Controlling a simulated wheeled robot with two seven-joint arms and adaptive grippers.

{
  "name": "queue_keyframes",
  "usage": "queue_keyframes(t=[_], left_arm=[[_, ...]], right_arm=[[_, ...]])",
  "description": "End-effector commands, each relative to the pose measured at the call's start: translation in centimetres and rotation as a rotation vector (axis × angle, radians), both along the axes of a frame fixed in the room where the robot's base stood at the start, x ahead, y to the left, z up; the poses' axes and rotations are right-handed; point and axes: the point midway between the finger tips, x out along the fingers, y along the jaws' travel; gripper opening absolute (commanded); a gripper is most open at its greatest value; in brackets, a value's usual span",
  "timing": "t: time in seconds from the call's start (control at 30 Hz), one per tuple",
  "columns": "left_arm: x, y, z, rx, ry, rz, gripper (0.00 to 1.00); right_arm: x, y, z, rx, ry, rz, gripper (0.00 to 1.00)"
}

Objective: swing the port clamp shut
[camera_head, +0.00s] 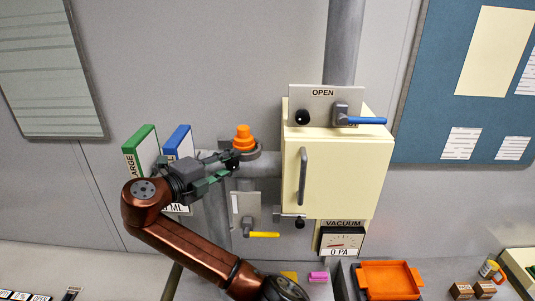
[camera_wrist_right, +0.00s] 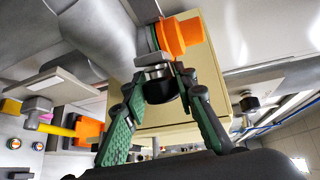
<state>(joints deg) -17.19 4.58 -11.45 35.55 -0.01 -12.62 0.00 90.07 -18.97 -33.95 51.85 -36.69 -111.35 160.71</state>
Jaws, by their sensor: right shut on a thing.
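The port carries an orange stepped cap (camera_head: 243,138), with a grey metal clamp (camera_head: 253,154) around the joint below it. In the right wrist view the orange cap (camera_wrist_right: 182,36) is at the top, and a black knob (camera_wrist_right: 161,90) on a metal stem sticks out from the clamp. My right gripper (camera_head: 231,160) reaches the clamp from the left. In the wrist view its green-padded fingers (camera_wrist_right: 158,86) are on both sides of the black knob, shut on it. The fingers partly hide the clamp, so I cannot tell how far it is swung. My left gripper is not in view.
A cream chamber (camera_head: 345,165) with a grey door handle stands right of the port. A blue valve lever (camera_head: 366,121) is above it, a yellow lever (camera_head: 264,235) below the port. Green (camera_head: 141,150) and blue boxes (camera_head: 178,142) stand behind my wrist. An orange tray (camera_head: 390,280) lies lower right.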

Motion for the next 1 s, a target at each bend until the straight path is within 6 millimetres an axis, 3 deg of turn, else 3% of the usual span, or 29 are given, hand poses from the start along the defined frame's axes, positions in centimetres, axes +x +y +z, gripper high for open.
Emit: queue_keyframes(t=[0.4,0.77,0.8,1.0], left_arm=[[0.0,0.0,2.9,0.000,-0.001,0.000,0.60],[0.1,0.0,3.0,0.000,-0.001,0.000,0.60],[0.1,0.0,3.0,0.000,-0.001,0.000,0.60],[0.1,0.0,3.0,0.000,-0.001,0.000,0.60]], right_arm=[[0.9,1.2,0.0,-0.005,0.006,-0.110,0.04],[1.0,1.2,-0.3,0.000,0.004,-0.132,0.04],[1.0,1.2,-0.3,0.000,0.005,-0.132,0.28],[1.0,1.2,-0.2,0.000,0.002,-0.131,0.41]])
